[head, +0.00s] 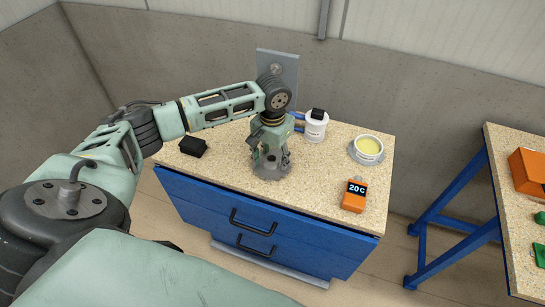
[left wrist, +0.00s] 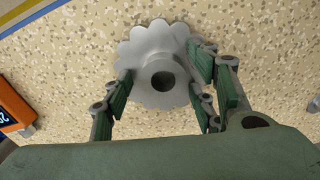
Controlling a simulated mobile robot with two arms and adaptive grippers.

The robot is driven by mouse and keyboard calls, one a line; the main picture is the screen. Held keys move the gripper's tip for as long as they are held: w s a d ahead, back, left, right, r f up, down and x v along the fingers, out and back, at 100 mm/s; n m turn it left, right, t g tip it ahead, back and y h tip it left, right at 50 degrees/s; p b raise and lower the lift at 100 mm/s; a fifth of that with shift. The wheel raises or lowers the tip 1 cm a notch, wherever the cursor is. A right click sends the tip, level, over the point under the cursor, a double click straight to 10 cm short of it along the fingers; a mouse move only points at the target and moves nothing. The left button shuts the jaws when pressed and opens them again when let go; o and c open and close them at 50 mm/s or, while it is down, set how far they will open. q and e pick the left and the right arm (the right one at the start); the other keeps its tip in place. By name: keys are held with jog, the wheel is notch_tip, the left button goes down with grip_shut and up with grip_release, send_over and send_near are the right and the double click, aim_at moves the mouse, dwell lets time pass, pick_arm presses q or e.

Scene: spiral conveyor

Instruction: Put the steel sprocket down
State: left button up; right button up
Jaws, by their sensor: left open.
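The steel sprocket (head: 268,175) is a grey toothed disc with a hub and dark centre hole. It appears to lie flat on the speckled top of the blue drawer cabinet (head: 225,143). My left gripper (head: 270,160) points down over it and hides part of it in the head view. In the left wrist view, the open green fingers of the left gripper (left wrist: 165,80) stand on either side of the sprocket (left wrist: 150,48). I cannot tell whether any fingertip still touches it. My right gripper is not in view.
On the cabinet top are a black block (head: 193,146), a white container (head: 315,129) with a black piece on it, a bowl of yellow stuff (head: 368,147) and an orange device reading 20C (head: 354,201). A second table (head: 508,205) stands at right.

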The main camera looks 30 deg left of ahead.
pick_arm(q)
notch_tip(320, 180, up, 12)
jog(key=b, duration=0.2)
dwell(0.6)
